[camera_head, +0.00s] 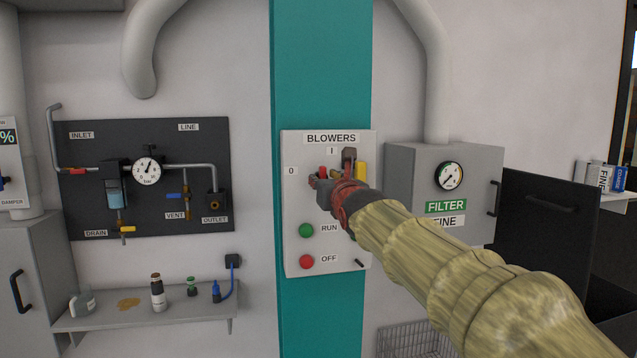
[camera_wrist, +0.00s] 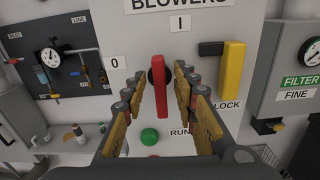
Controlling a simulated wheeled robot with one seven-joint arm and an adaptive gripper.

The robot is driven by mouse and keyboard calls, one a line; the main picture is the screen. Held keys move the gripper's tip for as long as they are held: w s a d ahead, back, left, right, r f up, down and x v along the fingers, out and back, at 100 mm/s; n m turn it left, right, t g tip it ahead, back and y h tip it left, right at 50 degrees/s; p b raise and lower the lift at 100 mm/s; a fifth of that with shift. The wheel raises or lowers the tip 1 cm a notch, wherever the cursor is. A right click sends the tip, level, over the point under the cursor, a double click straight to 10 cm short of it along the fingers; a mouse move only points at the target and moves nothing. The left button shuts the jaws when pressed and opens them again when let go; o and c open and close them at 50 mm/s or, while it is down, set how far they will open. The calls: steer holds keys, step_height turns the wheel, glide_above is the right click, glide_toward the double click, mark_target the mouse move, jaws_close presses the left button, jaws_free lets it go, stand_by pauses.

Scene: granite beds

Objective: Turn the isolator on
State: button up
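The isolator's red handle (camera_wrist: 161,88) is on the white BLOWERS panel (camera_head: 298,250), with a 0 label at its left and an I label above. In the wrist view it stands between the two fingers of my gripper (camera_wrist: 160,76), which are spread apart. A gap shows on the left; the right finger is very close, and I cannot tell whether it touches. A dark pivot shows behind the handle's left edge; the set position is unclear. In the head view my gripper (camera_head: 335,182) hides most of the handle. A yellow lock lever (camera_wrist: 231,75) hangs upright to the right.
Below the handle are the green RUN button (camera_head: 306,230) and the red OFF button (camera_head: 307,262). The grey filter cabinet (camera_head: 405,180) stands right of the panel. A gauge board (camera_head: 80,215) and a shelf with bottles (camera_head: 205,312) are at the left.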

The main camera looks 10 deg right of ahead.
steer(key=shift+s, duration=3)
steer(key=s, duration=1.2)
steer(key=s+d+f+m+g, duration=0.1)
steer(key=s+f+m+g, duration=0.2)
steer(key=f+m, duration=0.75)
steer(key=s+f+m+g, duration=0.2)
steer(key=f+m+g, duration=0.1)
steer(key=f+m, duration=0.7)
steer(key=s+a+f+m+g, duration=0.1)
steer(key=s+f+m+g, duration=0.5)
steer(key=s+f+m, duration=0.9)
steer(key=s+f, duration=0.3)
steer(key=s, duration=0.4)
steer(key=shift+f, duration=0.25)
